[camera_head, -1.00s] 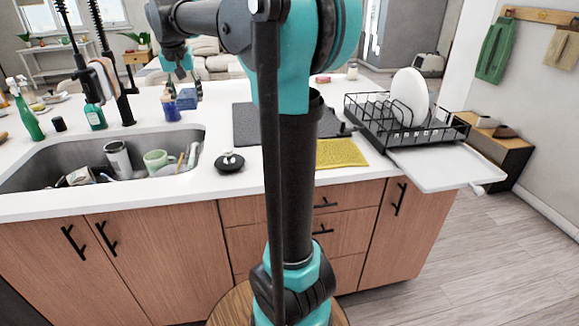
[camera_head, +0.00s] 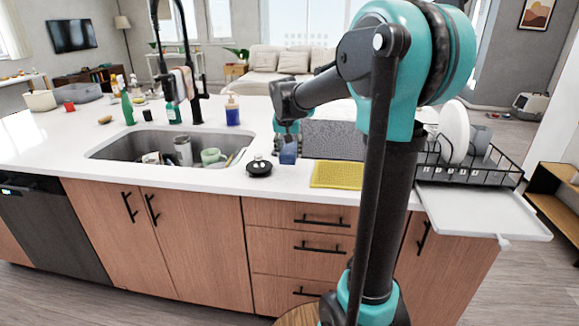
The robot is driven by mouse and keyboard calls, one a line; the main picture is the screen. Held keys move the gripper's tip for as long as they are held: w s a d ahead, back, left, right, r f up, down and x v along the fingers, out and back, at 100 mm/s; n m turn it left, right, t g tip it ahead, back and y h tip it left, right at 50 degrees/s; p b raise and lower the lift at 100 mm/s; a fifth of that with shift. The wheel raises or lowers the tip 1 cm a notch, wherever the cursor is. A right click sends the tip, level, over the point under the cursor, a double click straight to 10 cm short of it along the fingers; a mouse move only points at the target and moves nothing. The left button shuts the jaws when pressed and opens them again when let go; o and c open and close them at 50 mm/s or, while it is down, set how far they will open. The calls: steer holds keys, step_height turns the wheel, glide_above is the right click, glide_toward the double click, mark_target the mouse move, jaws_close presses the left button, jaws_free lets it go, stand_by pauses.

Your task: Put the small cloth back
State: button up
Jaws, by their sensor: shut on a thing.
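My gripper (camera_head: 287,138) is shut on a small blue thing (camera_head: 288,154), which looks like the small cloth, folded. A yellow cloth or mat (camera_head: 337,174) lies flat near the front edge, right of my gripper. Another cloth (camera_head: 183,80), pale and pinkish, hangs at the black faucet.
A dark grey mat (camera_head: 335,140) lies behind the yellow one. A dish rack (camera_head: 470,170) with plates stands right, partly behind my arm.

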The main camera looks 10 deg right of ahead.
mark_target(287, 151)
steer(key=shift+f, duration=3.1)
steer(key=shift+f, duration=0.1)
steer(key=o, duration=1.1)
steer(key=v, duration=1.2)
steer(key=shift+n+y, duration=0.4)
steer(key=shift+n, duration=0.5)
steer(key=s+d+f, duration=0.1)
steer(key=s+f, duration=0.3)
steer(key=s+d+f, duration=0.2)
steer(key=s+f, duration=0.2)
steer(key=s, duration=0.1)
steer(key=s+d+f, duration=0.1)
steer(key=s+f, duration=0.3)
steer(key=f, duration=0.1)
steer(key=shift+s+d, duration=0.15)
steer(key=shift+s, duration=0.1)
steer(key=shift+n+y, duration=0.3)
steer(key=shift+n, duration=0.6)
steer(key=s+f, duration=0.3)
steer(key=s, duration=0.1)
steer(key=s+f, duration=0.3)
steer(key=s, duration=0.1)
steer(key=s+d+f, duration=0.1)
steer(key=s+f, duration=0.2)
steer(key=s, duration=0.1)
steer(key=shift+s+f, duration=0.25)
steer(key=shift+f, duration=0.1)
